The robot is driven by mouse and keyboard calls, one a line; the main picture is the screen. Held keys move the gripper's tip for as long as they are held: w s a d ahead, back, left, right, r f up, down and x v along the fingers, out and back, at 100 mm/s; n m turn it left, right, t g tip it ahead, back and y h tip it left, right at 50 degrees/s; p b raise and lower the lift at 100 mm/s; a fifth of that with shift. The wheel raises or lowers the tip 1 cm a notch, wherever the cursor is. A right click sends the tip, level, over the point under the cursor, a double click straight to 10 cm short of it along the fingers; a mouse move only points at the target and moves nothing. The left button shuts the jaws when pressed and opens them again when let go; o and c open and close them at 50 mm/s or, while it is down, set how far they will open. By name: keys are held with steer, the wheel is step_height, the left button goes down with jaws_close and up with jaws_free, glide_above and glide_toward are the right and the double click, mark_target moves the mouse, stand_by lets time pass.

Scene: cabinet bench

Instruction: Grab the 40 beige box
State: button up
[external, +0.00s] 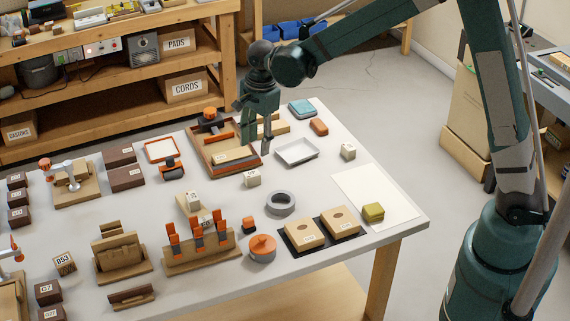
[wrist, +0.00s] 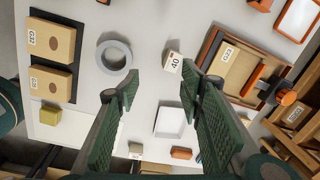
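The beige box marked 40 (wrist: 173,62) is a small cream block with a printed label. In the wrist view it lies just beyond my fingertips, a little right of the middle of the gap between them. In the external view it appears to be the small block (external: 252,179) on the white table, left of the grey ring. My gripper (external: 257,143) hangs above the table, higher than the box and apart from it. In the wrist view my gripper (wrist: 161,86) is open, with two dark green pads wide apart and nothing between them.
A grey ring (external: 280,203) lies near the box. A wooden tray (external: 222,142) with orange edges and a white tray (external: 297,152) lie near my gripper. Another small cream block (external: 348,151) sits at right. Bare table surrounds the 40 box.

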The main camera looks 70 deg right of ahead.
mark_target(251, 174)
steer(key=w+d+f+m, duration=0.1)
steer(key=f, duration=0.2)
steer(key=w+f+m, duration=0.1)
steer(key=f, duration=0.1)
steer(key=w+d+f+m+g, duration=0.1)
steer(key=w+f, duration=0.1)
steer(key=f, duration=0.1)
steer(key=shift+w+d+f+m, duration=0.1)
steer(key=shift+d+f+m, duration=0.2)
steer(key=shift+d+m, duration=0.1)
steer(key=shift+f+b, duration=0.35)
steer(key=shift+f, duration=0.95)
steer(key=shift+f+b, duration=0.5)
steer(key=shift+f, duration=2.1)
steer(key=c, duration=1)
